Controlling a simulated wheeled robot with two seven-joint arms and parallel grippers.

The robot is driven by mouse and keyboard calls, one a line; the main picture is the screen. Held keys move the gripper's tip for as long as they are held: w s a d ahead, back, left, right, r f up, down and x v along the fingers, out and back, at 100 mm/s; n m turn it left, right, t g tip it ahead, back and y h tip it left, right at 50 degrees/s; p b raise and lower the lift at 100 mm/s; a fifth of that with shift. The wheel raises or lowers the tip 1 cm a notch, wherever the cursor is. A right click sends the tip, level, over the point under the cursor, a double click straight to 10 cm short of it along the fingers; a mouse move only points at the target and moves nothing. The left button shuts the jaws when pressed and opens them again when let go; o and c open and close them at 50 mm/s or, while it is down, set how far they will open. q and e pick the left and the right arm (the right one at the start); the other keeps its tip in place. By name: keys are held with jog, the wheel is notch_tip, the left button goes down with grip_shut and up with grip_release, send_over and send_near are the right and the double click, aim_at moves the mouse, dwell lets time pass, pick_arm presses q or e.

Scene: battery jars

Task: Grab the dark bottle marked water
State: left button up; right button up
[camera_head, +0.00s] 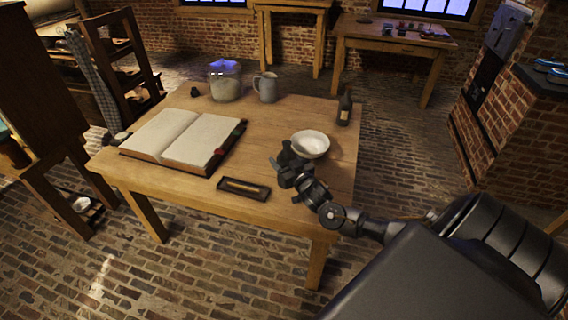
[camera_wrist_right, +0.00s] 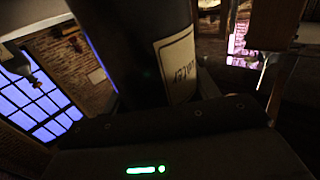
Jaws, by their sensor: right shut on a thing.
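A dark bottle (camera_wrist_right: 140,50) with a cream label fills the upper middle of the right wrist view. Its label reads something like "water". My right gripper (camera_head: 289,166) is shut on this bottle, beside the white bowl near the table's right side. In the head view I cannot separate the held bottle from the dark gripper. A second dark bottle (camera_head: 344,108) with a pale label stands upright at the table's right edge, apart from the gripper. My left gripper is not in view.
The wooden table (camera_head: 275,125) carries a white bowl (camera_head: 311,144) close to the right gripper, an open book (camera_head: 185,137), a small dark tray (camera_head: 243,188), a glass jar (camera_head: 225,83) and a grey jug (camera_head: 266,88).

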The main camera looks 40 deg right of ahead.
aim_at(283, 156)
jog(key=r, duration=0.1)
jog(key=s+a+r, duration=0.2)
jog(key=r, duration=0.1)
jog(key=shift+s+a+r, duration=0.1)
jog(key=shift+s+a, duration=0.05)
jog(key=shift+s, duration=0.1)
jog(key=s+a+r+b, duration=0.1)
jog(key=s+a+r, duration=0.3)
jog(key=s+a, duration=0.2)
jog(key=shift+s+r, duration=0.15)
jog(key=shift+s, duration=0.3)
dwell(1.2)
